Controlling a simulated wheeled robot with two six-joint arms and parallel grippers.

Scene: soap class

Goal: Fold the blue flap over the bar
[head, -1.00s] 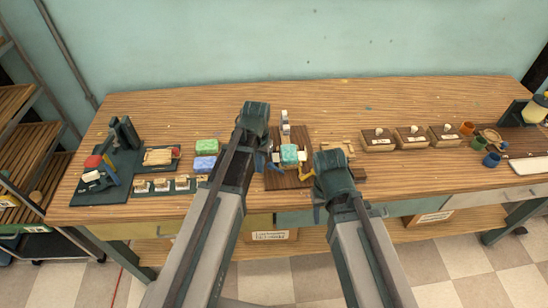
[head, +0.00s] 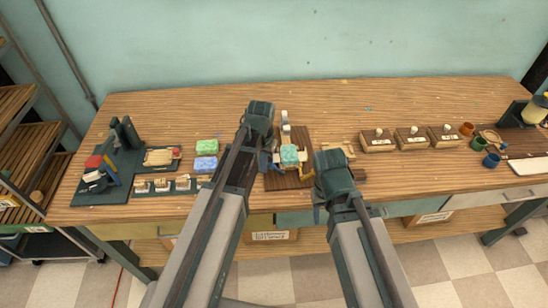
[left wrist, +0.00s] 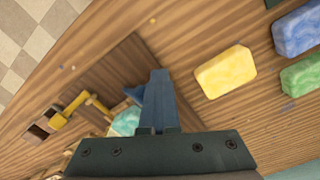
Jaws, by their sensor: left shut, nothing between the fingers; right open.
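A teal, marbled bar (head: 289,155) sits on a dark wooden board (head: 282,183) in the middle of the table. Yellow arms or flaps stand around it. In the left wrist view the bar (left wrist: 126,121) is partly hidden by my gripper. A small blue piece (left wrist: 134,93), perhaps the blue flap, shows between bar and finger; I cannot tell whether it lies over the bar. My left gripper (head: 267,163) is shut and empty, left of the bar; its blue fingers (left wrist: 158,85) show together. My right gripper (head: 318,212) is open, right and nearer, mostly hidden by its wrist.
Green (head: 207,146) and blue (head: 205,164) soaps lie left of the left arm; a yellow soap (left wrist: 226,71) shows in the left wrist view. Wooden boxes (head: 412,138) stand at right, a dark rack (head: 115,165) at left. The back table strip is clear.

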